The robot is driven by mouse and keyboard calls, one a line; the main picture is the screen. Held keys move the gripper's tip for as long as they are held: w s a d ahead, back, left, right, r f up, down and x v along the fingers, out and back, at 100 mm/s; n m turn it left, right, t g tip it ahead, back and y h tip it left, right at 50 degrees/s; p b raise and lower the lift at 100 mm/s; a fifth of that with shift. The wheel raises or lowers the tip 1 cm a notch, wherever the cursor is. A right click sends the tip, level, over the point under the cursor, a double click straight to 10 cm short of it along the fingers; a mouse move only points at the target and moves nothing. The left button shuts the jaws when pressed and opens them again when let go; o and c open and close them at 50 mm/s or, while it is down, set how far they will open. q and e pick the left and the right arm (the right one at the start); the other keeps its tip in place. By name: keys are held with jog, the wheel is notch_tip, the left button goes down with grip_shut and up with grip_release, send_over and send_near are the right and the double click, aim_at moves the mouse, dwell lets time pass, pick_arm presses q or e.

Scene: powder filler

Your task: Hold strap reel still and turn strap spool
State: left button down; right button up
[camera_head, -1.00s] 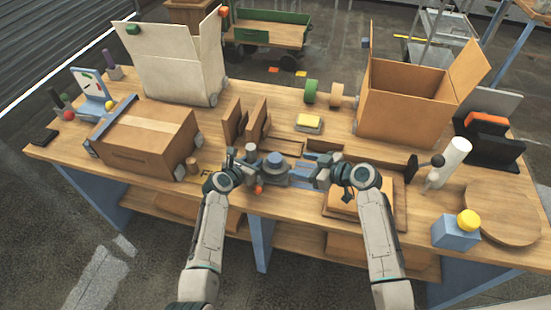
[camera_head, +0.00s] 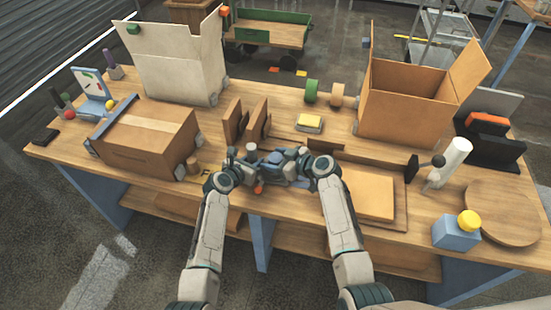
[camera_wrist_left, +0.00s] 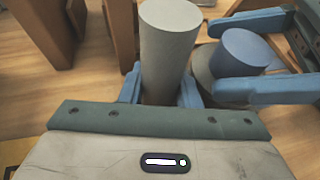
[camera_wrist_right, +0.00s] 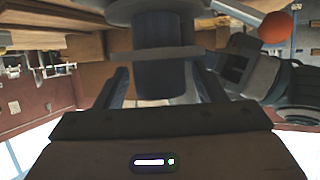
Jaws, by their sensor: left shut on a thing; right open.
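The strap reel stands near the table's front middle, and its upright grey post (camera_wrist_left: 168,45) shows large in the left wrist view. My left gripper (camera_head: 248,163) is shut on this post, one blue finger on each side. The strap spool's blue knob (camera_wrist_left: 240,50) stands just right of the post, on a round grey base. My right gripper (camera_wrist_right: 160,82) is open, its fingers on either side of the dark blue knob in the right wrist view. I cannot tell whether they touch it. In the head view the grippers partly hide the reel.
A small orange ball (camera_head: 259,189) sits at the reel's front. Upright brown boards (camera_head: 233,121) stand behind, and a closed carton (camera_head: 150,150) to the left. A flat brown box (camera_head: 368,193) lies right of my right arm. An open carton (camera_head: 405,100) stands at the back right.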

jog(key=c, duration=1)
jog(key=shift+o, duration=0.2)
jog(key=shift+m+t+h, duration=1.2)
jog(key=shift+m+h, duration=0.3)
jog(key=shift+m, duration=0.1)
jog(key=o, duration=1)
jog(key=shift+c, duration=0.2)
jog(key=v, duration=1.2)
